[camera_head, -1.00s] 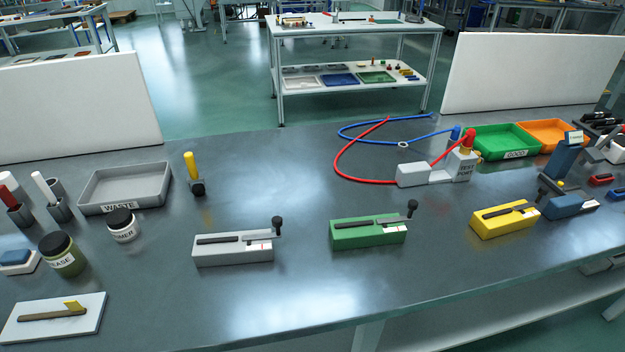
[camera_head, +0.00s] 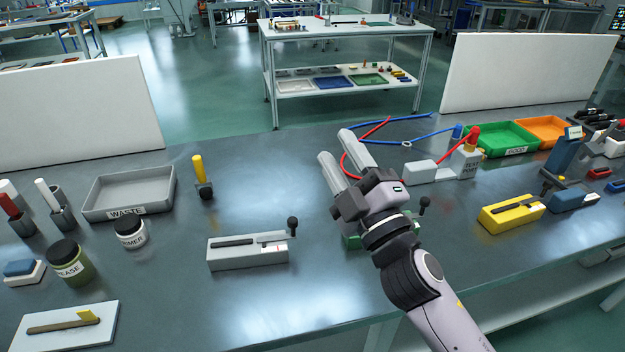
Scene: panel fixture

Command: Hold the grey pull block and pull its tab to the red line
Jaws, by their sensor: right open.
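The grey pull block (camera_head: 248,256) sits on the bench left of centre, with a dark slot along its top. Its tab with a black knob (camera_head: 292,223) stands at the right end. My left gripper is not in view.
A yellow pull block (camera_head: 512,216) stands at the right. A grey waste tray (camera_head: 128,212), a yellow-handled tool (camera_head: 199,170) and jars (camera_head: 130,234) stand at the left. Red and blue hoses (camera_head: 398,119) lie behind my gripper. Bench in front of the grey block is clear.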

